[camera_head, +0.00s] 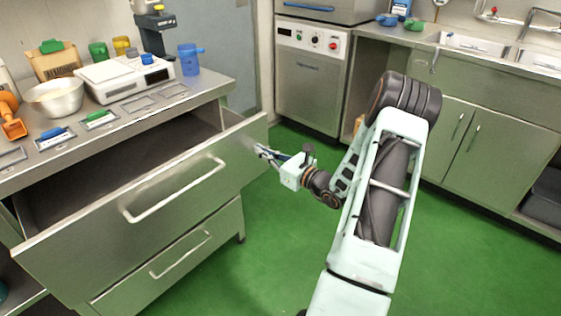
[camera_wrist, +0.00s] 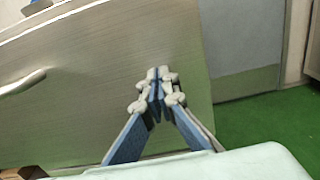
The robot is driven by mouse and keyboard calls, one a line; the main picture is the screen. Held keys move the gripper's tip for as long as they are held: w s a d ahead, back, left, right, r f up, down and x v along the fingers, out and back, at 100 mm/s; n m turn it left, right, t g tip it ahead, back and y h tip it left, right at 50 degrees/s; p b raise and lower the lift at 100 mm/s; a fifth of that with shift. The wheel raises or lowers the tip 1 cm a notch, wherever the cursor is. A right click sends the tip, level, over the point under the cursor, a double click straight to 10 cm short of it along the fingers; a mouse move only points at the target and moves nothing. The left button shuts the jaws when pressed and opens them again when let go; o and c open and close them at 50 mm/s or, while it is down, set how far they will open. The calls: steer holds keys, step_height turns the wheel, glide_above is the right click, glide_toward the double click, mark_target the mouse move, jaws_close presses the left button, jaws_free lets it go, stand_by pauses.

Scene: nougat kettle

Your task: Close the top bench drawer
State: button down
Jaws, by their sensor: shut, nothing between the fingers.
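The top bench drawer (camera_head: 105,205) is pulled well out from the steel bench (camera_head: 215,84), and its dark inside shows. Its bar handle (camera_head: 175,190) is on the front panel; the handle's end also shows at the left of the wrist view (camera_wrist: 22,82). My gripper (camera_head: 262,152) is shut and empty, at the right end of the drawer front, away from the handle. In the wrist view the closed fingertips (camera_wrist: 158,80) point at the drawer's front panel (camera_wrist: 90,90). I cannot tell whether they touch it.
The lower drawer (camera_head: 180,255) looks shut. A scale (camera_head: 125,75), a metal bowl (camera_head: 55,98) and a blue jug (camera_head: 190,60) stand on the bench top. Green floor (camera_head: 270,250) is clear in front. Sink cabinets (camera_head: 470,135) stand at the right.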

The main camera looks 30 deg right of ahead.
steer(key=b+x, duration=0.2)
steer(key=x, duration=1.6)
steer(key=shift+f, duration=0.1)
steer(key=shift+w+a+b, duration=0.1)
steer(key=shift+w+b, duration=0.2)
steer(key=shift+w, duration=0.05)
steer(key=shift+r, duration=0.2)
steer(key=shift+r, duration=0.1)
